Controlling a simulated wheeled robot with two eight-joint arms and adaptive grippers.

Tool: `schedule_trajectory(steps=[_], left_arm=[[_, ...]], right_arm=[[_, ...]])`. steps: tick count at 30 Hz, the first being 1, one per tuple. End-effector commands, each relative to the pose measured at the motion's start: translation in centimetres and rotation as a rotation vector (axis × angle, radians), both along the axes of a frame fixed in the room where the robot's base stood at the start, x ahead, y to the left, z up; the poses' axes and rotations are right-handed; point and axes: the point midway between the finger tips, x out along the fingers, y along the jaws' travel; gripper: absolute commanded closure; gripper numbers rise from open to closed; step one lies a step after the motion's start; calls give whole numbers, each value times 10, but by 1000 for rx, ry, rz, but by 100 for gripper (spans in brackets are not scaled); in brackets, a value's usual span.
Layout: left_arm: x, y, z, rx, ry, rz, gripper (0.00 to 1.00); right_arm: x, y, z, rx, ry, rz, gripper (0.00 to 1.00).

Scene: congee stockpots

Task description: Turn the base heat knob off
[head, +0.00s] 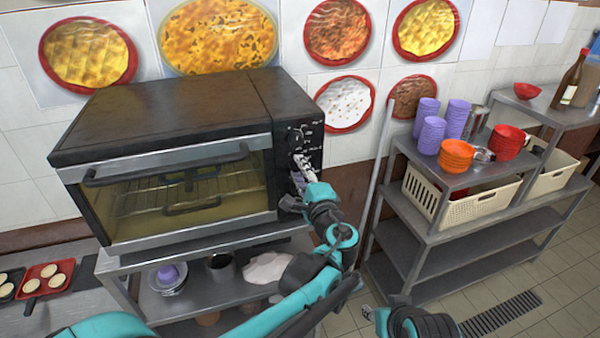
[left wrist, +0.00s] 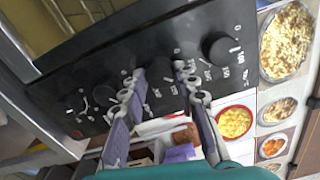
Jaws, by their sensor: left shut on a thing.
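The toaster oven (head: 170,150) stands on a metal shelf, with its black control panel (head: 290,112) at its right end. My left gripper (head: 303,164) is at this panel, shut on a dark knob. In the left wrist view my left gripper (left wrist: 160,72) has one finger on each side of that knob, which is hard to make out against the panel. Another black knob (left wrist: 217,46) is to the right of the fingers, and a further knob (left wrist: 104,95) is to the left. My right gripper (head: 370,312) is low in the head view, away from the oven.
A metal rack (head: 440,238) on the right holds purple cups (head: 432,134), orange bowls (head: 456,154) and cream baskets (head: 470,208). Bowls and a white cloth-like thing (head: 267,267) are on the shelf under the oven.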

Motion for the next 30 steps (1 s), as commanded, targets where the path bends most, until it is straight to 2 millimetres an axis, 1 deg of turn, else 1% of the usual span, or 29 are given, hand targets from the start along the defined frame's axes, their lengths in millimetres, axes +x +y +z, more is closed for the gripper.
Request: schedule_trajectory(steps=[9, 18, 24, 30], left_arm=[[0, 0, 0, -283, -92, 0, 99], [0, 0, 1, -510, -166, 0, 99], [0, 0, 1, -609, -198, 0, 99], [0, 0, 1, -663, -215, 0, 99]], right_arm=[[0, 0, -5, 0, 0, 0, 60], [0, 0, -7, 0, 0, 0, 60], [0, 0, -8, 0, 0, 0, 60], [0, 0, -9, 0, 0, 0, 60]])
